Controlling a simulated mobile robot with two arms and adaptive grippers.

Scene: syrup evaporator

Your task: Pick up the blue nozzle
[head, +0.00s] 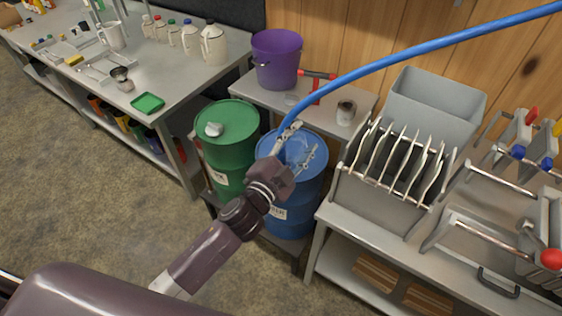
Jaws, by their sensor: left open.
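A blue hose (420,53) comes in from the upper right and curves down to its end (285,121) above the blue barrel (290,217). The nozzle at that end is small and partly mixed up with my fingers, so its exact shape is hard to tell. My left gripper (300,146) reaches up over the blue barrel's lid. Its fingers are spread apart, with the hose end close by the left finger. I cannot tell whether they touch. My right gripper is out of view.
A green barrel (220,118) stands left of the blue one. Behind is a table with a purple bucket (276,62) and a red-handled tool (317,88). At right, a metal box with upright plates (395,165) and a grey bin (437,97) crowd the bench. Floor (90,190) at left is clear.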

